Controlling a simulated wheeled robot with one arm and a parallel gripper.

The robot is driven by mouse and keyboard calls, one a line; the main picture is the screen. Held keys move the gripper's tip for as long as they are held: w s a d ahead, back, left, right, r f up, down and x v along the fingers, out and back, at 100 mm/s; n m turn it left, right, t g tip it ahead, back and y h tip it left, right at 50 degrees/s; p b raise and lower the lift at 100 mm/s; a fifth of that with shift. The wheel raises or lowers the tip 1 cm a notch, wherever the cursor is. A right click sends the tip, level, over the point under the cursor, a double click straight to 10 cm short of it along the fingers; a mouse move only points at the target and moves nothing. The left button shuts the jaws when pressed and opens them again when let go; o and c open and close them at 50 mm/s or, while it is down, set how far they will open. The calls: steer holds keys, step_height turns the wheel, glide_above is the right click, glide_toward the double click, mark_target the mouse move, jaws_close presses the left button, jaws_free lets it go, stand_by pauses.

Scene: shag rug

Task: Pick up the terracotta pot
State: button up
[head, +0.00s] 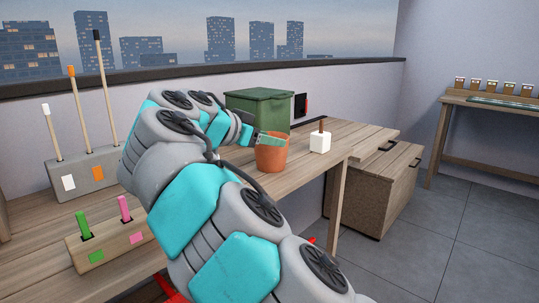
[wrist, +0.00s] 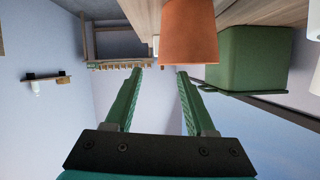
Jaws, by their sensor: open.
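The terracotta pot (head: 271,157) stands upright on the wooden table, in front of a green bin. My gripper (head: 268,138) is at its rim in the head view, with a green finger overlapping the rim. The wrist view looks upside down. There my gripper (wrist: 159,72) is open with nothing between its fingers. The pot (wrist: 188,32) shows beyond the fingertips, off to the right and in line with the right finger. I cannot tell whether that finger touches it.
The green bin (head: 259,108) is close behind the pot. Holders with sticks (head: 84,176) and coloured tags (head: 111,238) are at left. A drawer cabinet (head: 374,190) stands at right.

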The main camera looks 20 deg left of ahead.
mark_target(282, 155)
steer(key=shift+a+f+p+x, duration=0.1)
steer(key=shift+p+x, duration=0.1)
steer(key=shift+x, duration=1)
steer(key=shift+a+f+p+x, duration=0.1)
steer(key=shift+a+p+x, duration=0.05)
steer(key=shift+x, duration=1.05)
steer(key=shift+a+p+x, duration=0.1)
steer(key=shift+p+x, duration=0.1)
steer(key=shift+x, duration=0.95)
jaws_close()
